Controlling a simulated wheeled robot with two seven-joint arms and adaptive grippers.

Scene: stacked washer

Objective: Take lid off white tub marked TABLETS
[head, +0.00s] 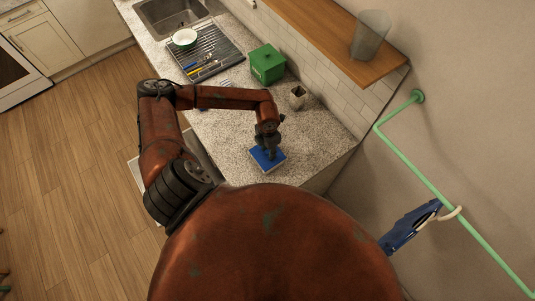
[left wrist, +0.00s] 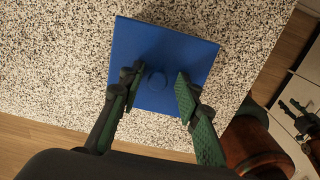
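A small box-shaped tub with a blue square lid (head: 260,162) stands on the speckled counter under my left gripper (head: 269,152). A strip of pale side shows below the lid; no lettering can be read on it. In the left wrist view the blue lid (left wrist: 192,48) has a round blue knob (left wrist: 156,82) in its middle. My left gripper (left wrist: 156,88) is open, one finger on each side of the knob, with gaps showing. Dark green parts (left wrist: 302,118) at the right edge of the wrist view may be my right gripper; their state is unclear.
A green lidded box (head: 267,64) with a label and a small pale holder (head: 298,97) stand farther back on the counter (head: 225,130). A dish rack (head: 212,48) holds a bowl and utensils. A wall shelf (head: 330,40) and a green rail (head: 410,165) are at the right.

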